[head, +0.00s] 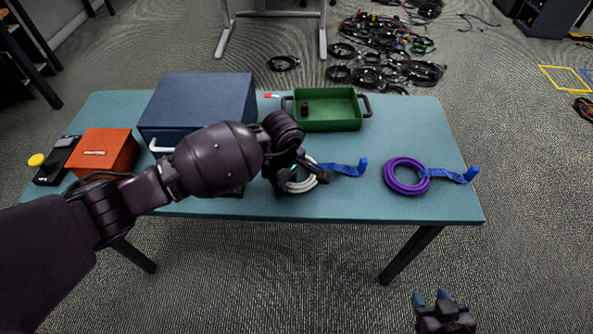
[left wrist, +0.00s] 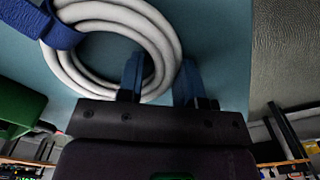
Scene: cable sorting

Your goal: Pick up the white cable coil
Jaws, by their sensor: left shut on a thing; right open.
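The white cable coil (head: 300,186) is near the front middle of the table, partly hidden behind my left arm. A blue strap (head: 345,169) sticks out to its right. In the left wrist view the coil (left wrist: 88,80) is a white ring of several turns, with the blue strap (left wrist: 58,32) on it. My left gripper (left wrist: 160,78) has one blue finger inside the ring and one outside, shut on the ring's side. I cannot tell whether the coil is clear of the table. My right gripper (head: 430,297) is open and empty, in front of the table at the lower right.
A purple cable coil (head: 391,182) with a blue strap lies on the table (head: 440,135) to the right. A green tray (head: 327,125) stands at the back. A dark blue box (head: 200,95), an orange box (head: 104,150) and a black device (head: 58,158) stand left.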

